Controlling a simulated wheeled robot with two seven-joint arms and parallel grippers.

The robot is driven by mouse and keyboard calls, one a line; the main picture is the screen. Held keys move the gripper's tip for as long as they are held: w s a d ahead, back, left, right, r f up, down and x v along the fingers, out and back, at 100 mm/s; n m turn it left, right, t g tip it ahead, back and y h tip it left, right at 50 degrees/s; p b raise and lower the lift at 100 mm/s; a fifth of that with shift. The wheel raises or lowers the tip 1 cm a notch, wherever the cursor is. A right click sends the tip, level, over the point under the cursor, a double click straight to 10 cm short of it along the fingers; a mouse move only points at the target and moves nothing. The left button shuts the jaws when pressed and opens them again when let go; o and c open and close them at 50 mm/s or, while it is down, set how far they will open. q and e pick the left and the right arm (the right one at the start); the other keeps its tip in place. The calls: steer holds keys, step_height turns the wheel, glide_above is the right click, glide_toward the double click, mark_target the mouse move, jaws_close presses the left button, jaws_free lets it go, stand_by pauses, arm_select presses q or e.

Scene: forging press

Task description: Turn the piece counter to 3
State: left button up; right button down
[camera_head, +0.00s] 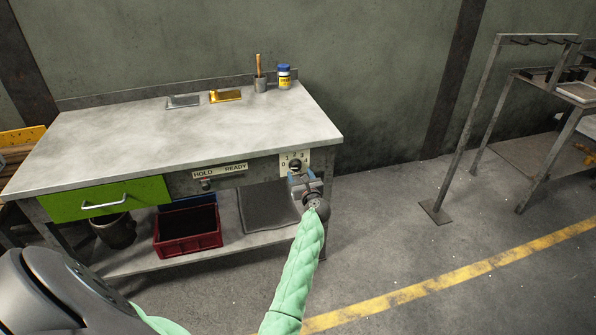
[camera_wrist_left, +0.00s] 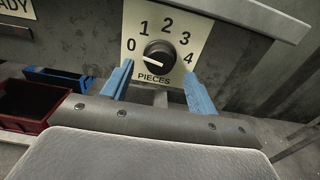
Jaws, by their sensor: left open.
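The piece counter is a pale plate (camera_head: 294,158) on the bench front's right end, marked 0 to 4 and PIECES. Its round black knob (camera_wrist_left: 159,55) shows in the wrist view, with a light pointer mark on its left side, toward the 0. My left gripper (camera_head: 303,177) is just in front of the plate. In the left wrist view its blue fingers (camera_wrist_left: 157,67) are open, one at each side of the knob's lower part. I cannot tell whether they touch it.
A HOLD/READY switch plate (camera_head: 220,171) is left of the counter, then a green drawer (camera_head: 105,197). A red crate (camera_head: 188,243) stands on the lower shelf. A cup (camera_head: 260,84) and a jar (camera_head: 284,78) stand on the bench.

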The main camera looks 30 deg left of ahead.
mark_target(297, 168)
arm_select(q)
steer(key=shift+x, duration=1.5)
arm_select(e)
steer(key=shift+s+r, duration=0.1)
steer(key=shift+r, duration=0.65)
